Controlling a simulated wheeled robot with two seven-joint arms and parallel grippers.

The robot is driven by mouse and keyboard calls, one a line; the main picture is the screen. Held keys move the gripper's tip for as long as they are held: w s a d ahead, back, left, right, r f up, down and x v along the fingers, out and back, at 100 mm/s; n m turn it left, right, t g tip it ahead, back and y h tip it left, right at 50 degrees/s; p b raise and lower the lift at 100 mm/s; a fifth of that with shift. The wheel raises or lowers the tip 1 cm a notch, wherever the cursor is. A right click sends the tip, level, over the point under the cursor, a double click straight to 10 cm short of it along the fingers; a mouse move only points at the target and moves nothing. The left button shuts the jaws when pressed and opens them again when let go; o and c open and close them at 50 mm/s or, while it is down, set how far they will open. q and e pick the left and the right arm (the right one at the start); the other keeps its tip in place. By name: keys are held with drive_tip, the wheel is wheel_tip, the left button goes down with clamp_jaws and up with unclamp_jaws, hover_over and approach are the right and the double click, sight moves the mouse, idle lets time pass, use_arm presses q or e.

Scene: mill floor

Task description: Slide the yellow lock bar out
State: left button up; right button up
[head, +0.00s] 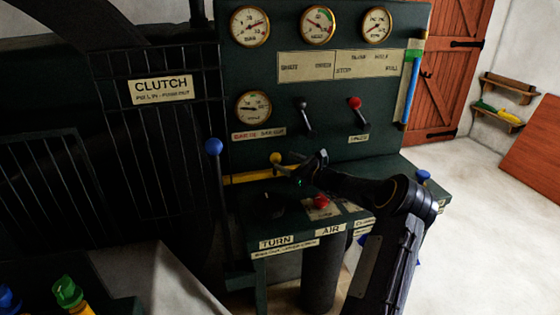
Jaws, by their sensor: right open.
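The yellow lock bar (248,178) lies across the lower part of the dark green control panel, its left end by the railing. A yellow knob (276,159) stands up near its right end. My right gripper (298,171) comes in from the lower right and is open, close to the right of the knob. I cannot tell whether it touches the knob or bar. The gripper partly hides the bar's right end. My left gripper is not in view.
A blue-knobbed lever (214,147) stands left of the panel. A red button (321,202) sits on the desk below my gripper. Black-knobbed (302,104) and red-knobbed (355,104) levers are above. Open floor (485,215) lies to the right.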

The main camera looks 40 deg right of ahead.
drive_tip(key=s, duration=0.3)
drive_tip(key=shift+d, duration=0.1)
idle(0.4)
